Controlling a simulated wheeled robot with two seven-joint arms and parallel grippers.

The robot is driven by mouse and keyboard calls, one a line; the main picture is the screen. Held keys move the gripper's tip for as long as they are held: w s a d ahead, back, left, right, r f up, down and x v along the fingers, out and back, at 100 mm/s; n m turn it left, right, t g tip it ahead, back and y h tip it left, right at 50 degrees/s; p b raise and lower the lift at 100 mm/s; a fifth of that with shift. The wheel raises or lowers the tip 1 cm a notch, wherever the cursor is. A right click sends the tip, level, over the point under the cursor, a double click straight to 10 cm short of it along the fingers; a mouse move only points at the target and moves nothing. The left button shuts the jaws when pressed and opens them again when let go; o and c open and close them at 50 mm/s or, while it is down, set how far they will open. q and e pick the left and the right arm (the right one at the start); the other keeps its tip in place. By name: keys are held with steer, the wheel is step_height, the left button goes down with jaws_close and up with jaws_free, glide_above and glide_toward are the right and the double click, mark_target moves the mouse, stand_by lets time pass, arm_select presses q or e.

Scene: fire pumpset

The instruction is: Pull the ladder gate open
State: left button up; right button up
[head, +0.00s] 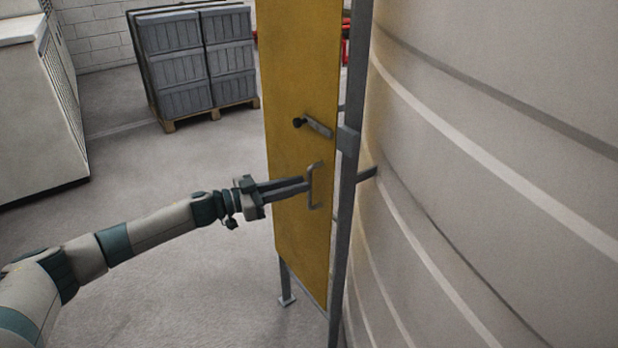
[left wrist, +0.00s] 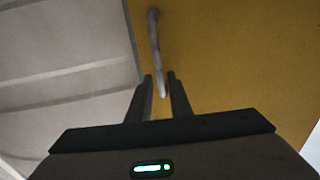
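The ladder gate is a tall yellow panel (head: 290,80) in a grey metal frame, and it fills much of the left wrist view (left wrist: 230,70). A grey bar handle (head: 316,187) stands upright on its lower half; it also shows in the left wrist view (left wrist: 155,45). A grey latch bar (head: 319,128) with a black knob sits above the handle. My left gripper (head: 306,184) reaches the handle from the left. Its fingers (left wrist: 162,88) are apart, with the handle's near end showing between the tips, a gap visible beside it. My right gripper is not in view.
A large pale ribbed tank (head: 500,150) stands close on the right. The gate's grey post (head: 346,190) runs beside it. Grey crates on a pallet (head: 190,65) stand behind. A pale cabinet (head: 35,110) is at the left. Floor left of the gate is clear.

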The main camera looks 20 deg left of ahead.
arm_select(q)
steer(key=shift+p+x, duration=0.4)
steer(key=shift+x, duration=1.75)
steer(key=shift+s, duration=0.1)
jaws_close()
